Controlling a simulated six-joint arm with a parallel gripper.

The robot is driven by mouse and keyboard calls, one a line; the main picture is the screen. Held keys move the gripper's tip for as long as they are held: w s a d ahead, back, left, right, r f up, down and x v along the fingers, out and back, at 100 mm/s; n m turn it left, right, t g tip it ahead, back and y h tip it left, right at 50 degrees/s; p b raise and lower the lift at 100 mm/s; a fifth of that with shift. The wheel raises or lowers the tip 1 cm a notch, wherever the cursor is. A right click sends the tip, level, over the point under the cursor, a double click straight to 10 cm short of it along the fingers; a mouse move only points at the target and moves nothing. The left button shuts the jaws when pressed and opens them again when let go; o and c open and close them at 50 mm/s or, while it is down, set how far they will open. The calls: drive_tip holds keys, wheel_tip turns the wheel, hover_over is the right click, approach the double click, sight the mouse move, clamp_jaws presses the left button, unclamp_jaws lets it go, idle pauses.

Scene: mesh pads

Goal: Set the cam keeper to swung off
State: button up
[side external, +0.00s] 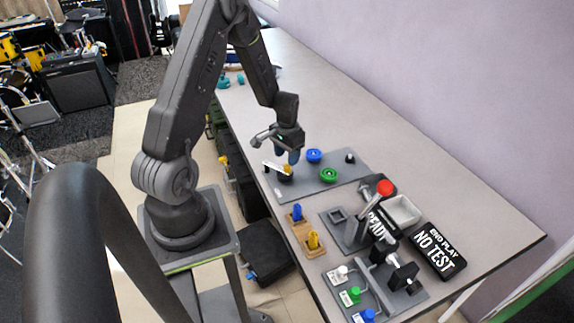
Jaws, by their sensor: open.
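My gripper (287,157) is open and points down over the left part of a grey plate (322,187) on the table. Below and just left of its fingertips is a small white lever with a yellow end (277,168), on a dark round base (285,177). This may be the cam keeper, but I cannot tell for sure. The fingertips look close to it; whether they touch it is too small to tell. The same plate carries a blue knob (314,155), a green knob (330,174) and a small black knob (350,158).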

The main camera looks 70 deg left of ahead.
drive_tip(key=shift+f, duration=2.1)
clamp_jaws()
